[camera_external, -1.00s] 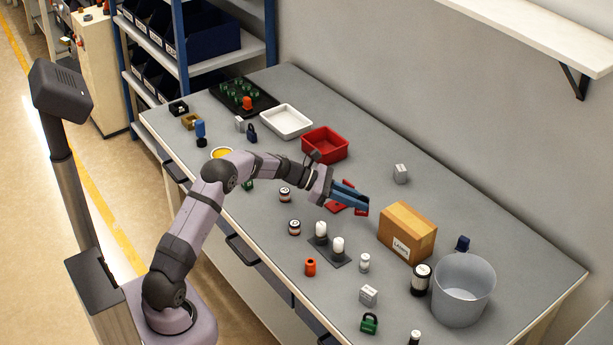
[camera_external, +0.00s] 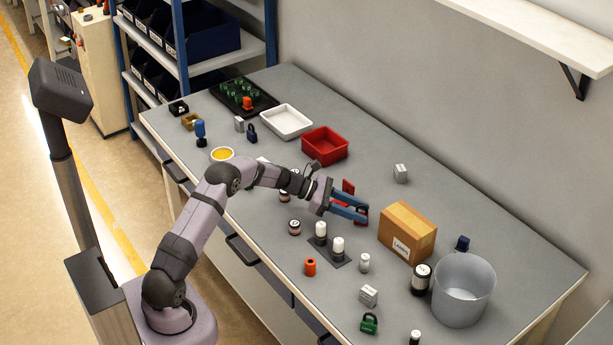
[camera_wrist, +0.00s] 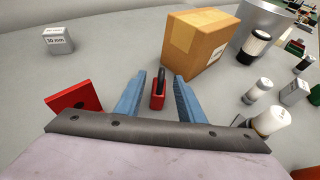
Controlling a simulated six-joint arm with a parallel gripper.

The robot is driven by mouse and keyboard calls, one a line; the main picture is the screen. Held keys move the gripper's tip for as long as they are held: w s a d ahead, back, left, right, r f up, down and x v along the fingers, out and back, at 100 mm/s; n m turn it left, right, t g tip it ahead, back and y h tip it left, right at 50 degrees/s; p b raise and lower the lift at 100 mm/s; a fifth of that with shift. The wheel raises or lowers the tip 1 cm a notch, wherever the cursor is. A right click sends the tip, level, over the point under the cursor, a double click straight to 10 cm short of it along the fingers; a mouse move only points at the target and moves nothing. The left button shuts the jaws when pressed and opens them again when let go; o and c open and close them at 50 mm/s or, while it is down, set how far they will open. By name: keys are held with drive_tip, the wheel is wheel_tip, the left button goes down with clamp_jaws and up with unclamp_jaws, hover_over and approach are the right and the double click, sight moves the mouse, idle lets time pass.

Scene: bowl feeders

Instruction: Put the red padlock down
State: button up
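The red padlock (camera_wrist: 158,95), with its dark shackle, shows between my two blue fingers in the wrist view. It appears to rest on the grey table, with a gap on each side to the fingers. In the external view only a little of the padlock (camera_external: 362,209) shows at my fingertips; the rest is hidden behind a finger. My gripper (camera_wrist: 157,84) is open around the padlock, low over the table; it also shows in the external view (camera_external: 360,208).
A red part (camera_wrist: 73,97) with a dark hole stands close left of my fingers in the wrist view. The cardboard box (camera_external: 408,232) is close to the right.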

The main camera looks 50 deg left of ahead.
drive_tip(key=shift+r, duration=0.25)
drive_tip(key=shift+s+a, duration=0.2)
drive_tip(key=shift+a, duration=0.05)
drive_tip(key=b+v, duration=0.1)
drive_tip(key=v, duration=1)
drive_tip(key=shift+s+r, duration=0.1)
drive_tip(key=shift+r, duration=0.05)
drive_tip(key=s+d+r+m+g+y+p, duration=0.1)
drive_tip(key=s+d+m+g+y, duration=0.2)
drive_tip(key=s+d+m+g, duration=0.65)
drive_tip(key=s+d+m+y+p, duration=0.1)
drive_tip(key=s+m+y+p, duration=0.2)
drive_tip(key=s+m, duration=0.5)
drive_tip(key=s+d+f+m+y+p, duration=0.1)
drive_tip(key=s+d+m+y+p, duration=0.1)
drive_tip(key=s+m+p, duration=0.3)
drive_tip(key=s+m+y, duration=0.1)
drive_tip(key=s+m, duration=0.3)
drive_tip(key=s, duration=0.7)
drive_tip(key=shift+d+f+y, duration=0.25)
drive_tip(key=shift+f+y, duration=0.05)
